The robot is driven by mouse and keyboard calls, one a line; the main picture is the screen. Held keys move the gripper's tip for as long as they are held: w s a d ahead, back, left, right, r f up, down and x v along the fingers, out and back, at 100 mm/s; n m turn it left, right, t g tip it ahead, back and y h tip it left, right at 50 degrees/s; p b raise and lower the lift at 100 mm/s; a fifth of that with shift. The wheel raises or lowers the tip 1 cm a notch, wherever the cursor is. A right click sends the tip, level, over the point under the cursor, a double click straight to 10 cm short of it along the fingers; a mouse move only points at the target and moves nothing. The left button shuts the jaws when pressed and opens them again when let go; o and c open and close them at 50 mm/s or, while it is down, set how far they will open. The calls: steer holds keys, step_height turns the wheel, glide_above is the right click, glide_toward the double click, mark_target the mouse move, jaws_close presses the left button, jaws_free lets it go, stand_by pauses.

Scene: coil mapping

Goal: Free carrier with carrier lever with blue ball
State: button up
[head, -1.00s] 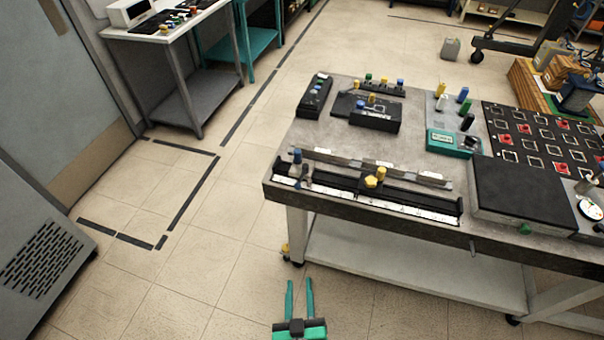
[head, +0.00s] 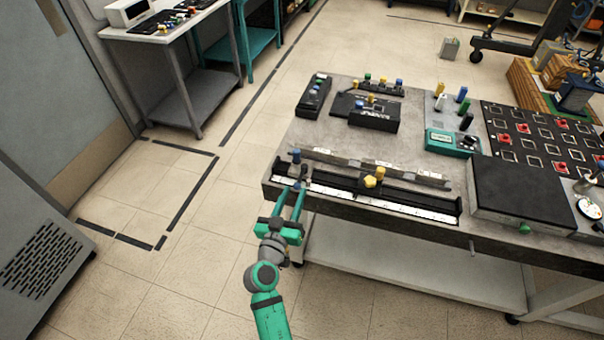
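A long black rail with a white scale strip (head: 410,210) lies along the table's front edge. On it sits a dark carrier block with yellow knobs (head: 370,182). At the rail's left end stands a small blue-topped part (head: 296,157), with a small dark blue lever-like piece (head: 304,171) beside it. Which of these is the carrier lever's ball is too small to tell. My gripper (head: 291,189) is at the rail's left end, its two green fingers apart and pointing toward these parts. I see nothing held between them. Whether a fingertip touches the rail cannot be told.
The grey table (head: 310,130) also bears black boxes with coloured knobs (head: 374,115), a teal meter (head: 453,142), a dark flat box (head: 515,190) and a panel with red pieces (head: 530,130). The floor left of the table is clear.

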mark_target(303, 170)
steer(key=x, duration=0.9)
steer(key=shift+w+f, duration=0.1)
jaws_close()
